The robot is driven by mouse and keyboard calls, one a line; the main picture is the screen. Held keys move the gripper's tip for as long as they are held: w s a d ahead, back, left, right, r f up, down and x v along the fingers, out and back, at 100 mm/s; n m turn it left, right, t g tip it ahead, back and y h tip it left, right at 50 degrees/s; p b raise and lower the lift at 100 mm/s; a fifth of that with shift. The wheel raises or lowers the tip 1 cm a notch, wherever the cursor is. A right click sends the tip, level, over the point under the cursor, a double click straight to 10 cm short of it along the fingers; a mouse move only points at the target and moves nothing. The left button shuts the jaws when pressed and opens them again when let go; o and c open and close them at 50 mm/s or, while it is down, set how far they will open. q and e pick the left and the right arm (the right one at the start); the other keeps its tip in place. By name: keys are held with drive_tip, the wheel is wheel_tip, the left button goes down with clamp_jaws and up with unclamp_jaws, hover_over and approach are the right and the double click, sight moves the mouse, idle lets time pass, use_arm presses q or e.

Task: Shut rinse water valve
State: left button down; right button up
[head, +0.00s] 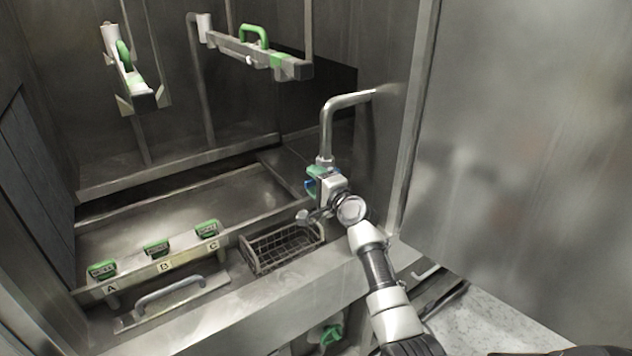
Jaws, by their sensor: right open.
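A bent steel pipe (327,125) comes out of the right wall and drops to a fitting with a teal-green part (316,171) and a blue bit beside it. This looks like the rinse water valve, but its label and handle position cannot be read. My right gripper (320,192) is open at this fitting, right in front of it, and hides much of it. Whether its fingers touch the valve cannot be told. My left gripper is not in view.
A wire basket (283,247) sits just below my right gripper. Green-handled parts stand along a ledge marked A, B and C (163,266) at the left. A green-handled bar (255,52) hangs at the back. A steel panel (520,130) fills the right side.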

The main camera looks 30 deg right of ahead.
drive_tip(key=shift+s, duration=0.1)
drive_tip(key=s+b, duration=0.1)
drive_tip(key=s, duration=0.9)
drive_tip(key=shift+s+d+b, duration=0.3)
drive_tip(key=shift+d, duration=0.15)
drive_tip(key=shift+f, duration=0.1)
